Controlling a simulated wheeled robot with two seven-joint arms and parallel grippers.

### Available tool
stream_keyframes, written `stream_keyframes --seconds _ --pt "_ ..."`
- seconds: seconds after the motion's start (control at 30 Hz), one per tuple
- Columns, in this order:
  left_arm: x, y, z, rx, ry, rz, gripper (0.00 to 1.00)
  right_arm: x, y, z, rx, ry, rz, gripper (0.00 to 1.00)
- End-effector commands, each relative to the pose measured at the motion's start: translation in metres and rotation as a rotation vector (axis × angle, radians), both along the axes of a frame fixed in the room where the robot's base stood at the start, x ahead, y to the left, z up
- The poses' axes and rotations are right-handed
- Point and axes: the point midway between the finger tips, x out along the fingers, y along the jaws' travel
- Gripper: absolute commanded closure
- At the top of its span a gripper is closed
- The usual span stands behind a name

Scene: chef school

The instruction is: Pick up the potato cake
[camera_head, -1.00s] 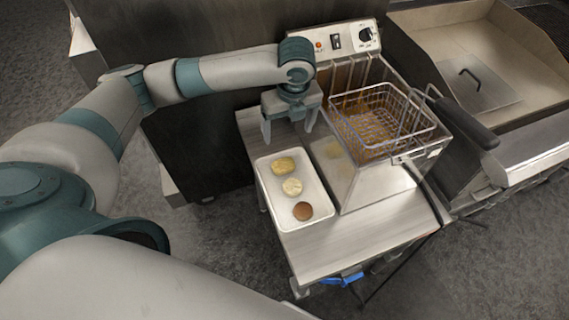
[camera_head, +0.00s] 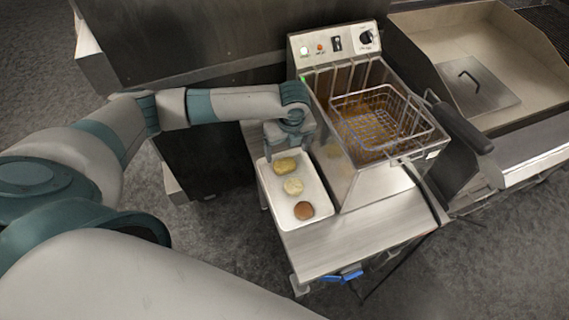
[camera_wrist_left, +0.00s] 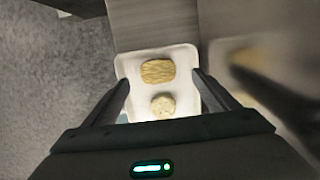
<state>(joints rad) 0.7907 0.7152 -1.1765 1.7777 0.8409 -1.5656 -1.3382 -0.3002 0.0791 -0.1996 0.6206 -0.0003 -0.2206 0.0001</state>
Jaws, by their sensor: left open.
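Three round food pieces lie in a row in a white tray (camera_head: 318,208). The farthest one, yellowish (camera_head: 285,166), looks like a ridged golden patty in the left wrist view (camera_wrist_left: 158,71). A paler round piece (camera_head: 293,186) lies in the middle and also shows in the left wrist view (camera_wrist_left: 163,105). A brown patty (camera_head: 304,210) lies nearest. I cannot tell for certain which one is the potato cake. My left gripper (camera_head: 288,152) is open and empty above the far end of the tray, with its fingers (camera_wrist_left: 160,82) on either side of the yellowish piece in the wrist view. My right gripper is not in view.
A deep fryer with a wire basket (camera_head: 380,120) stands right of the tray on a metal table (camera_head: 345,245). The basket's dark handle (camera_head: 462,128) sticks out to the right. A griddle with a lid (camera_head: 478,88) stands farther right.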

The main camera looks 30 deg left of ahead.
Motion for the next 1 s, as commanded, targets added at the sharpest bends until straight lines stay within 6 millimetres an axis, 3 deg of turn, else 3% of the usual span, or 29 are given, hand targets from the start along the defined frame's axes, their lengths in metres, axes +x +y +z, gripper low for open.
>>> stream_keyframes --seconds 0.2,0.67,1.0 --pt "0.002 0.002 -0.016 -0.001 -0.001 -0.001 0.20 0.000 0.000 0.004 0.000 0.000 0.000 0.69" --pt "0.000 0.002 -0.021 0.000 0.001 0.000 0.20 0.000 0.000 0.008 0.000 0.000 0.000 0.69" --pt "-0.004 0.005 -0.061 0.001 0.001 0.000 0.20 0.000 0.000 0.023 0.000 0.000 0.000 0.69"
